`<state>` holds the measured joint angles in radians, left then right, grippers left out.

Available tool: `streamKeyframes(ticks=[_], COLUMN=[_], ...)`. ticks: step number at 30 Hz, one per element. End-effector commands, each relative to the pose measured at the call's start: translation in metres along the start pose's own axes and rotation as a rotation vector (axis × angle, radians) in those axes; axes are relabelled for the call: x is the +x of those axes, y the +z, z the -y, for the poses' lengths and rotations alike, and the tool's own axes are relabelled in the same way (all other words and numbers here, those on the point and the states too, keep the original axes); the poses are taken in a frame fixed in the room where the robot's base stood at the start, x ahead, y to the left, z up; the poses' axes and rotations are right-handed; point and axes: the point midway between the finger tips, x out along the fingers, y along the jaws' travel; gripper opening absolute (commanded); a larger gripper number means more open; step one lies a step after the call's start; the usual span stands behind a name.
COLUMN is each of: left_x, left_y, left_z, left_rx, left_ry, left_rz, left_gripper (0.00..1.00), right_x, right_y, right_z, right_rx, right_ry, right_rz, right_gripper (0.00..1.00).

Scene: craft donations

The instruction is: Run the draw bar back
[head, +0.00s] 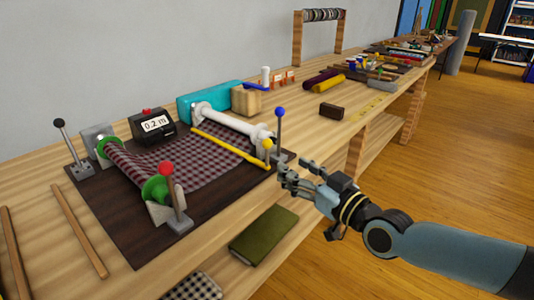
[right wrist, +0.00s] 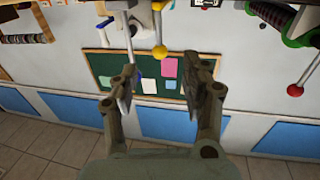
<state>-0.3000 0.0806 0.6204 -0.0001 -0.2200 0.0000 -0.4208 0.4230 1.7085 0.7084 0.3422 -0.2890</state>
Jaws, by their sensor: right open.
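The yellow draw bar (head: 228,146) lies across the red-and-grey plaid cloth (head: 180,163), close to the white roller (head: 236,124) at the far end of the dark board. A yellow ball knob (head: 267,145) stands at its near-right end; the knob also shows in the right wrist view (right wrist: 158,52), beyond the fingertips. My right gripper (head: 283,173) is open and empty, just off the bench's front edge and a little below and right of the knob. It appears apart from the knob. In the right wrist view the two fingers (right wrist: 160,80) are spread. My left gripper is out of view.
A blue-knobbed lever (head: 279,125) stands close beside the yellow knob. A red-knobbed lever (head: 170,190) and a black-knobbed lever (head: 70,145) stand by the green-ended cloth roll (head: 130,170). A meter reading 0.2 m (head: 154,125) sits behind. Right of the board, the bench top is mostly clear.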

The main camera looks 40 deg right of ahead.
Motion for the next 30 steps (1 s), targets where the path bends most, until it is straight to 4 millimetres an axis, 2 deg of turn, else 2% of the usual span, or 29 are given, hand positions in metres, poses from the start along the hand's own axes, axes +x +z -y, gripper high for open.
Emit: streamKeyframes(ticks=[4,12,16,21,29,30], left_x=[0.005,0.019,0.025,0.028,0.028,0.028], left_y=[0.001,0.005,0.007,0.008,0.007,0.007], left_z=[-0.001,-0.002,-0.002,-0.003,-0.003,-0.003], left_rx=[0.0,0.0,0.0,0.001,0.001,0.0], left_ry=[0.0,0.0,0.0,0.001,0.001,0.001], left_rz=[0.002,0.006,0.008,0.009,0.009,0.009], left_gripper=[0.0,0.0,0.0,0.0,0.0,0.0], right_x=[0.017,0.071,0.09,0.102,0.104,0.104], right_y=[0.004,0.006,0.007,0.006,0.005,0.005], right_z=[-0.001,-0.001,-0.001,-0.001,-0.001,-0.001], right_rx=[-0.002,-0.003,-0.002,-0.002,-0.002,-0.002], right_ry=[0.001,0.001,0.001,0.001,0.001,0.001], right_rz=[0.003,0.005,0.007,0.009,0.009,0.009], right_gripper=[0.47,0.47,0.47,0.47,0.47,0.45])
